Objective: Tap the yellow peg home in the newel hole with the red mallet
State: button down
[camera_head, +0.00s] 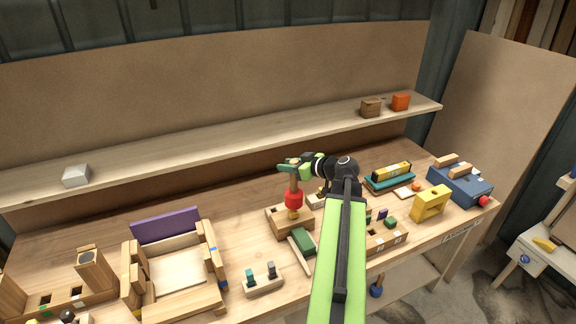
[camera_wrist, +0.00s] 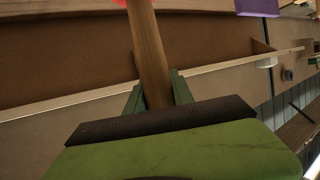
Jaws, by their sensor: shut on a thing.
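My gripper (camera_head: 288,168) is shut on the wooden handle of the red mallet (camera_head: 293,199). The handle (camera_wrist: 147,50) runs up between the green fingers in the wrist view, with a bit of the red head at the top edge. In the head view the mallet hangs head down over a wooden block (camera_head: 279,218) on the bench. The yellow peg (camera_head: 293,214) shows just below the mallet head, at the block. I cannot tell whether head and peg touch, or how deep the peg sits; the hole is hidden.
A green-topped wooden tool (camera_head: 303,243) lies close to the block's front. A small holder with pegs (camera_head: 262,280) stands in front. A wooden frame with a purple board (camera_head: 166,226) is at left. A yellow clamp-like block (camera_head: 430,203) and blue toolbox (camera_head: 460,187) are at right. A shelf (camera_head: 230,140) runs behind.

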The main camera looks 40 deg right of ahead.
notch_tip(320, 180, down, 6)
jog(key=b, duration=0.4)
notch_tip(320, 180, up, 2)
jog(key=shift+p, duration=0.7)
notch_tip(320, 180, up, 8)
jog(key=p, duration=0.8)
